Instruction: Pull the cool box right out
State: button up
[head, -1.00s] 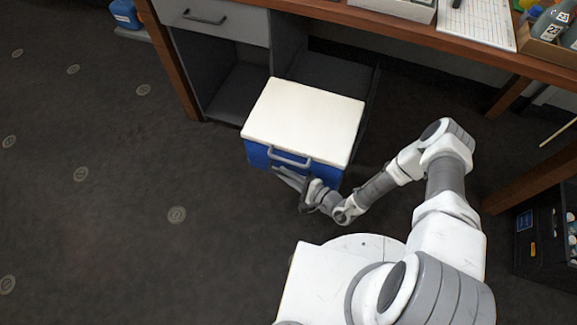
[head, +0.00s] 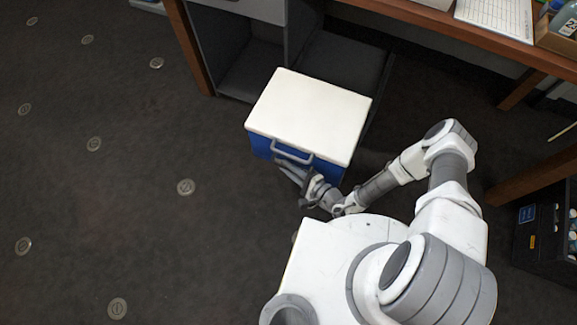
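The cool box (head: 309,113) has a white lid and a blue body, with a grey handle (head: 292,153) on its near face. It stands on the floor in front of the open lower shelf bay, its far end close to the bay's mouth. My gripper (head: 291,169) is at the handle, just below it against the blue front. The fingers are partly hidden by the handle and my wrist, so I cannot tell whether they are closed on it.
The desk (head: 440,24) runs across the top, with its wooden leg (head: 190,50) left of the bays. A black crate (head: 543,232) of bottles stands at the right. The dark floor (head: 120,200) left of the box is clear.

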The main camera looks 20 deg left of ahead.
aim_at(329, 157)
jog(key=o, duration=0.4)
jog(key=shift+w+d, duration=0.1)
jog(key=shift+w, duration=0.15)
jog(key=shift+o, duration=0.2)
jog(key=shift+r, duration=0.1)
jog(key=shift+r, duration=0.25)
jog(key=d+r+p, duration=0.1)
jog(key=d+r, duration=0.2)
jog(key=d, duration=0.1)
jog(key=w+d+r+p, duration=0.1)
jog(key=d+r+p, duration=0.1)
jog(key=d+r, duration=0.1)
jog(key=w+d+r+p, duration=0.1)
jog(key=d+r, duration=0.3)
jog(key=shift+d+r, duration=0.15)
jog(key=shift+d, duration=0.15)
jog(key=shift+w, duration=0.1)
